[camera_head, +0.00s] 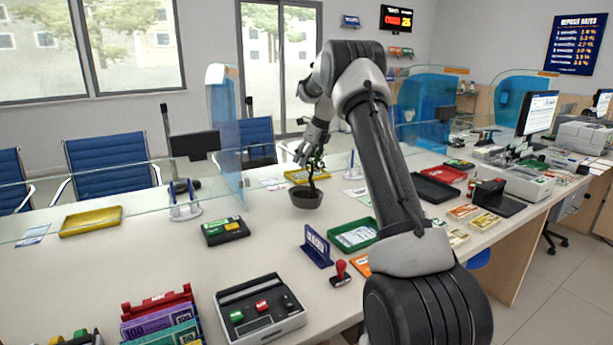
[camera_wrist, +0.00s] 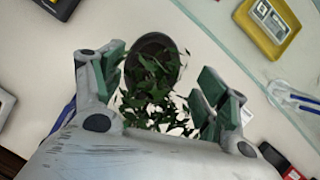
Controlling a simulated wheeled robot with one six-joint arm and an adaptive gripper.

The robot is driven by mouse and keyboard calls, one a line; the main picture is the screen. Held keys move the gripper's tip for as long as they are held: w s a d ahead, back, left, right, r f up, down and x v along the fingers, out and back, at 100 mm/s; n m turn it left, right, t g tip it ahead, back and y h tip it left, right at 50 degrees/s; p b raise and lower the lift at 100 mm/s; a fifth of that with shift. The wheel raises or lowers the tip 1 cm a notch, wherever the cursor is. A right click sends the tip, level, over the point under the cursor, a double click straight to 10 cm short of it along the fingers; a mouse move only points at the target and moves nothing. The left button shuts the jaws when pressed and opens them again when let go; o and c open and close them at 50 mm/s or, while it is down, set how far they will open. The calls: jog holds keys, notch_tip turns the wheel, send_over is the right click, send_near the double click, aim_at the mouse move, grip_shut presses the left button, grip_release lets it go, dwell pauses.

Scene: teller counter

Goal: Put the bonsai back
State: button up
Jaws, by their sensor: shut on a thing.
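The bonsai, with a dark round pot (camera_head: 306,200) and green foliage, is over the middle of the counter (camera_head: 265,245). My gripper (camera_head: 311,158) reaches down from above and is shut on the bonsai's upper part. In the wrist view my gripper's fingers (camera_wrist: 160,80) stand on both sides of the leaves (camera_wrist: 158,100), with the pot (camera_wrist: 153,52) beyond them. The pot looks about upright. I cannot tell whether its base touches the counter. The leaves hide the trunk and the exact grip in the wrist view.
A yellow tray (camera_head: 296,177) lies just behind the pot, near the glass screen (camera_head: 225,150). A green tray (camera_head: 340,237), a blue sign (camera_head: 317,246) and a red stamp (camera_head: 341,272) stand to the right front. A dark box (camera_head: 225,231) sits left. Counter directly in front is clear.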

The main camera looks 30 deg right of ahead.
jog(key=shift+f, duration=2.1)
jog(key=o, duration=2.1)
jog(key=shift+f, duration=0.15)
